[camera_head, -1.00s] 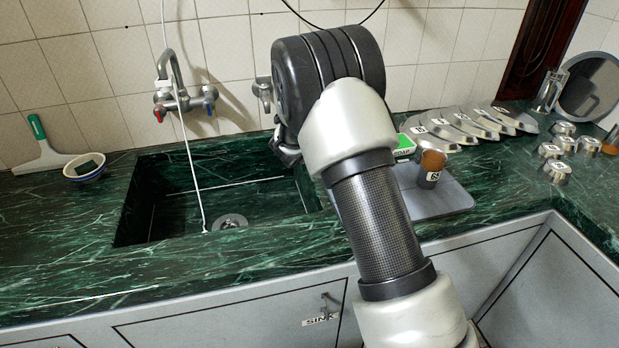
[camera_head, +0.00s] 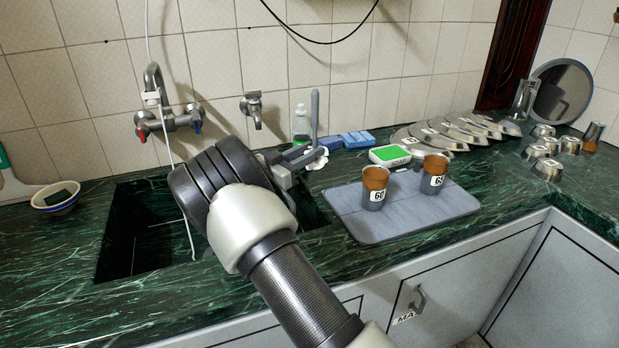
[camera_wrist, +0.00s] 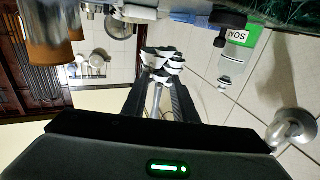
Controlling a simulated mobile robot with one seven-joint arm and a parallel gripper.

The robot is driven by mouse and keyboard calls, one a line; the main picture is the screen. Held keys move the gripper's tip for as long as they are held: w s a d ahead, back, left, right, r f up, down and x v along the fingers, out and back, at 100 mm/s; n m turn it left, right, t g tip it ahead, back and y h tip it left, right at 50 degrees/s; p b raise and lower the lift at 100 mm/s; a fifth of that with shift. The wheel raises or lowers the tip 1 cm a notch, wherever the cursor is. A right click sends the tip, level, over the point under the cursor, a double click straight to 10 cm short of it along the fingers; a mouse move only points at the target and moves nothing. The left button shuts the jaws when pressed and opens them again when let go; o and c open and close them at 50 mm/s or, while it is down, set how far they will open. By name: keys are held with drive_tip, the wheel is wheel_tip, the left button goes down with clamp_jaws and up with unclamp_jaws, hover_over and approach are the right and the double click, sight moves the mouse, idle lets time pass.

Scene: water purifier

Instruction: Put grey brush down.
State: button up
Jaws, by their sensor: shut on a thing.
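The grey brush (camera_head: 315,112) has an upright grey handle and a white bristled head at its lower end. My gripper (camera_head: 297,162) is shut on it, over the counter's back strip by the sink's right edge. In the wrist view, the brush's white head (camera_wrist: 162,62) shows beyond the two dark fingers (camera_wrist: 155,103), with part of the handle between them. I cannot tell whether the bristles touch the green marble counter (camera_head: 340,178).
A green-topped box (camera_head: 390,156) is further right. Two brown-and-grey cups (camera_head: 374,190) (camera_head: 434,175) stand on a grey mat (camera_head: 385,225). The sink (camera_head: 140,235) opens to the left.

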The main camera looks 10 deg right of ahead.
drive_tip(key=shift+f+b, duration=0.85)
drive_tip(key=shift+f, duration=2.4)
drive_tip(key=o, duration=1.1)
drive_tip(key=shift+r, duration=0.1)
drive_tip(key=shift+c, duration=0.2)
drive_tip(key=shift+r, duration=0.1)
